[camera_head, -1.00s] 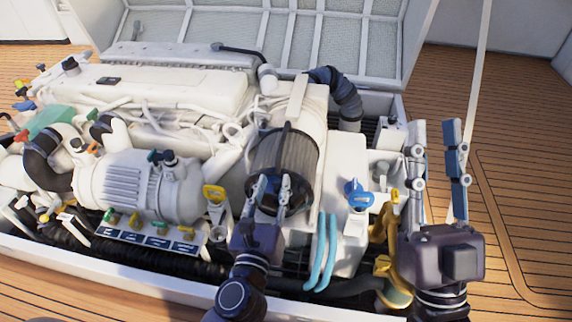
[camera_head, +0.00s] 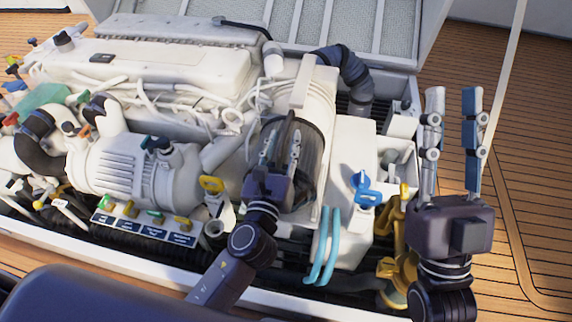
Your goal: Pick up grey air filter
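The grey air filter (camera_head: 318,152) is a dark, ribbed cylinder with a black band, seated in the engine at the middle of the head view. My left gripper (camera_head: 281,140) is in front of it, fingers pointing up and apart. The fingers and palm hide much of the filter's front and lower part. Whether the fingers touch the filter is not clear. My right gripper (camera_head: 453,98) is at the right, open and empty, fingers pointing up, well apart from the filter.
A blue valve handle (camera_head: 366,189), light-blue hoses (camera_head: 325,247) and yellow pipework (camera_head: 393,268) lie between my grippers. A black hose (camera_head: 349,76) bends behind the filter. A yellow handle (camera_head: 211,185) is left of my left gripper. Wooden deck (camera_head: 535,130) is clear at the right.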

